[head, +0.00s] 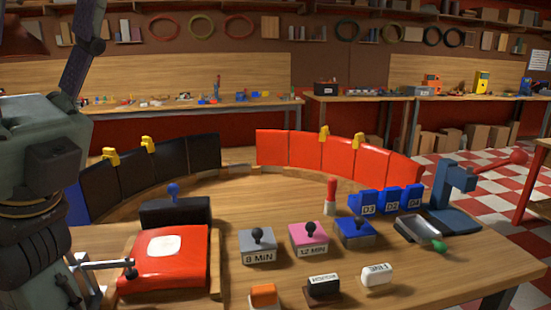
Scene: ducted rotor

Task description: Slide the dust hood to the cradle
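I cannot tell for certain which thing is the dust hood or the cradle. A low red box-shaped piece (150,273) with a white panel on top sits on a wooden board at the lower left of the bench. Behind it stands a black block (178,213) with a blue knob. A blue stand (452,198) with a red-tipped lever is at the right, beside a grey tray (416,229) holding a green-ended piece. My arm fills the left edge. My gripper seems to be low at the left, beside the red piece, partly cut off; its fingers are unclear.
Blocks with black knobs, grey (257,247), pink (309,239) and blue (356,233), stand mid-bench. Small stamps (323,289) line the front. Curved black panels (135,177) and red panels (335,156) stand behind. Blue labelled bins (385,203) are right. Some wood between is clear.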

